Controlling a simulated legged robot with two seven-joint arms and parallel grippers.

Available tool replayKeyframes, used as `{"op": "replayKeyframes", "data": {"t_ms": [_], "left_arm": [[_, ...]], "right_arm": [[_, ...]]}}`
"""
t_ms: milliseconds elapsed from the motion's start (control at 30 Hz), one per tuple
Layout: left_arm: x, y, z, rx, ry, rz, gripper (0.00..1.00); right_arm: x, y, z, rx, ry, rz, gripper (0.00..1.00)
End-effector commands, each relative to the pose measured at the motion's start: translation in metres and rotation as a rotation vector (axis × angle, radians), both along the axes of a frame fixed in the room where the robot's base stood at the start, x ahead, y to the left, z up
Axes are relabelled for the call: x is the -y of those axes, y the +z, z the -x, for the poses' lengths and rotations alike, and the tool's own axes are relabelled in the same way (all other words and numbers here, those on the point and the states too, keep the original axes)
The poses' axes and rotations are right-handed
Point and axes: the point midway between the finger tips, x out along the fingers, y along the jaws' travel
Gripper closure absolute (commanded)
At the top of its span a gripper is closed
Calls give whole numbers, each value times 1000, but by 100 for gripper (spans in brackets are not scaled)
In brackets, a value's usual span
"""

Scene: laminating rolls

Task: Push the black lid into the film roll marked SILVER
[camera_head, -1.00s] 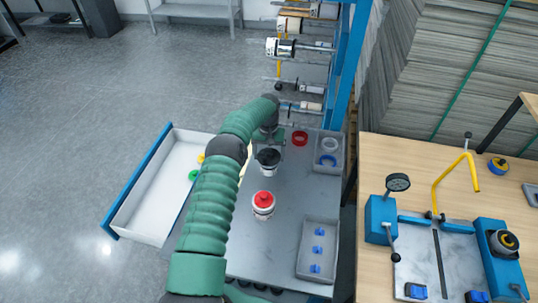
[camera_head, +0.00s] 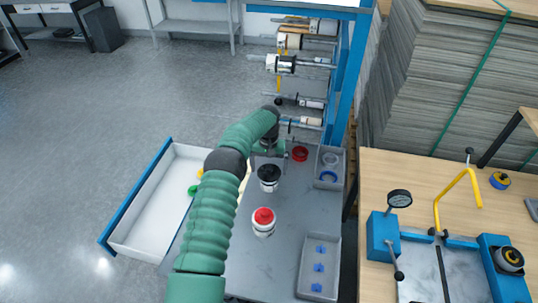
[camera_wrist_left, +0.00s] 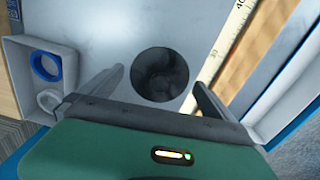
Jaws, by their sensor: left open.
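A white roll topped by the black lid (camera_head: 268,172) stands upright on the grey bench. The SILVER marking cannot be read at this size, and how deep the lid sits cannot be told. My left gripper (camera_head: 268,148) is just behind the lid in the head view. In the left wrist view the black lid (camera_wrist_left: 160,75) shows as a dark disc between the two spread fingers of my open left gripper (camera_wrist_left: 157,78). Neither finger visibly touches it. My right gripper is not in view.
A red-lidded white roll (camera_head: 263,222) stands nearer on the bench. A grey tray with blue pieces (camera_head: 303,290) is at the front right, and a tray with rings (camera_head: 341,170) at the back right. A white open bin (camera_head: 145,225) lies left. A ruler (camera_wrist_left: 228,42) lies beside the lid.

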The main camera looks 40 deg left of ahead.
Motion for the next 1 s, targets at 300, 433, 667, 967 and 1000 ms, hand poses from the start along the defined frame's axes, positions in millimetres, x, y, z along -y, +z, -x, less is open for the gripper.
{"op": "replayKeyframes", "data": {"t_ms": [300, 433, 667, 967, 1000], "left_arm": [[-2, 92, -3, 2, 0, -2, 0], [-3, 124, -3, 1, -1, 1, 0], [-3, 144, -3, -3, -2, 2, 0], [40, 152, -21, 14, -117, -23, 0], [57, 154, -24, 20, -157, -30, 0]], "right_arm": [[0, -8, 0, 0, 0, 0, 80], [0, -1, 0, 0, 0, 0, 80], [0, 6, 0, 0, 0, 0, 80], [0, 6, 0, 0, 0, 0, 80], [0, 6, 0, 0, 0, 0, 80]]}}
